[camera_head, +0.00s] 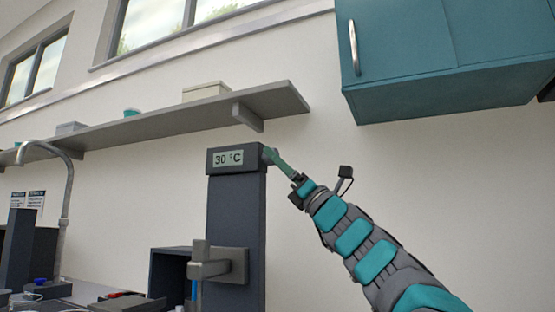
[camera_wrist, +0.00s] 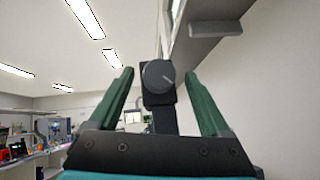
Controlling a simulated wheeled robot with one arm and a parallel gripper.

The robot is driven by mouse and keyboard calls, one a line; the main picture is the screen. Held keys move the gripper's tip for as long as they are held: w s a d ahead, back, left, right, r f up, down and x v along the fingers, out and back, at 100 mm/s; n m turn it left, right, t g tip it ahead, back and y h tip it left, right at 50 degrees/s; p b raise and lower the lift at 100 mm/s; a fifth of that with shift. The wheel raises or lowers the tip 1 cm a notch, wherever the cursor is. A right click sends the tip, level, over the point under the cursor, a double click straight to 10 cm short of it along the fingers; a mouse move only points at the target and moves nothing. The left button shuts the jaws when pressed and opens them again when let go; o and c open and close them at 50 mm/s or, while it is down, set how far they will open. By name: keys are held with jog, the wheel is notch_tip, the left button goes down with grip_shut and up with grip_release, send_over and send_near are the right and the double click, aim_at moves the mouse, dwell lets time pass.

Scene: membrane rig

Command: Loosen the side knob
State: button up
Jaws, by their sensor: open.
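The side knob (camera_wrist: 158,75) is a round dark grey dial with a light pointer line. In the wrist view it sits on the side of the rig's dark head, between my two green fingers. My gripper (camera_wrist: 158,85) is open, with a visible gap on each side of the knob. In the head view my gripper (camera_head: 270,156) reaches the right side of the rig's display head (camera_head: 237,157), which reads 30 °C. The knob is hidden there behind the fingers. The rig's dark column (camera_head: 240,210) stands upright below, with a grey clamp (camera_head: 215,265) on it.
A grey wall shelf (camera_head: 180,117) runs just above and behind the rig, with boxes on it. A teal cabinet (camera_head: 430,55) hangs at upper right. A curved metal tap (camera_head: 65,185) stands at left.

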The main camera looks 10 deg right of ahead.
jog(key=shift+w+a+r, duration=0.15)
jog(key=shift+a+r, duration=0.1)
jog(key=shift+c, duration=0.2)
